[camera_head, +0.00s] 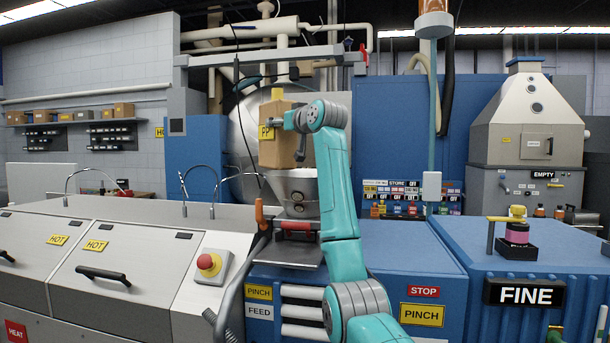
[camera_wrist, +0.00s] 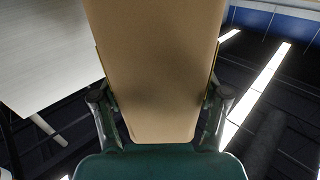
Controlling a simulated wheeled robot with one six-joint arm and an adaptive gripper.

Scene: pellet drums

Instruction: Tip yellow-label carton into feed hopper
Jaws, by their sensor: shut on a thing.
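The carton (camera_head: 300,152) is brown cardboard with a yellow label reading PP on its side. In the head view it is held above the feed hopper, with my teal arm in front of its right part. In the wrist view the carton (camera_wrist: 155,65) fills the middle between the two fingers. My gripper (camera_wrist: 158,105) is shut on the carton, one finger on each side. The feed hopper (camera_head: 292,187) is a grey metal funnel on the blue machine, just below the carton. The carton looks close to upright; its opening and contents cannot be made out.
A red emergency button (camera_head: 208,263) stands on the grey machine at left. A blue box marked FINE (camera_head: 525,292) is at right. A grey overhead beam (camera_head: 265,56) and pipes are above the carton. Small cartons (camera_head: 90,113) sit on a wall shelf at far left.

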